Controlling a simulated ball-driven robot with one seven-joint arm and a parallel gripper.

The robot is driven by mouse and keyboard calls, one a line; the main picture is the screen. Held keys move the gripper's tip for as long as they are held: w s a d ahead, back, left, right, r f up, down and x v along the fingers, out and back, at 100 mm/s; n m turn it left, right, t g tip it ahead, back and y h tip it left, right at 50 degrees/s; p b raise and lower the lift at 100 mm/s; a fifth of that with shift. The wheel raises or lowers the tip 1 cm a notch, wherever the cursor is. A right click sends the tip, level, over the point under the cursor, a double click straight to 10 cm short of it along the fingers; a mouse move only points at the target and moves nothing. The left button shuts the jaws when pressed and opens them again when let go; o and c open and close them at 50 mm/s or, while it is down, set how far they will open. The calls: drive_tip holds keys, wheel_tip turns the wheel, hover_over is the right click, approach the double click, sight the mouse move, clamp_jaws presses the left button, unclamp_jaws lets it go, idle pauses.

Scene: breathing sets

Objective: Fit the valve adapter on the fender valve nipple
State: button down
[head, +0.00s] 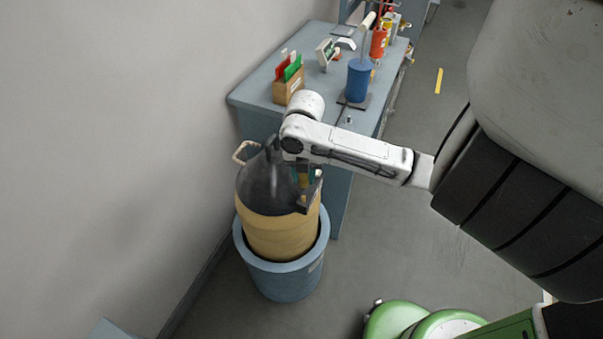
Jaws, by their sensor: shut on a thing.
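The fender (275,235) is a large rounded tan body with a dark grey top. It stands upright in a blue tub (284,283), with a pale loop at its upper left. My gripper (307,190) hangs from the white arm in front of the fender's right upper side. It is shut on a small piece, taken to be the valve adapter, which is mostly hidden by the fingers. The valve nipple cannot be made out behind my wrist and gripper. I cannot tell whether the adapter touches it.
A blue-grey bench (255,92) stands behind the tub along the wall. It carries a wooden box (288,88) with red and green cards, a blue cylinder (358,82) on a dark plate, and a red bottle (378,42). Clear floor lies right of the tub.

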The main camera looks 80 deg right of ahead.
drive_tip(key=b, duration=0.4)
hover_over(304, 197)
drive_tip(key=shift+d+f, duration=0.1)
drive_tip(key=shift+f, duration=2.3)
drive_tip(key=shift+f, duration=0.15)
drive_tip(key=shift+f+b, duration=0.35)
drive_tip(key=shift+b, duration=0.2)
drive_tip(key=shift+f+b, duration=0.9)
drive_tip(key=shift+f, duration=0.25)
drive_tip(key=c, duration=0.7)
unclamp_jaws()
wheel_tip(304, 197, up, 11)
drive_tip(key=shift+f+b, duration=0.1)
drive_tip(key=shift+b, duration=0.2)
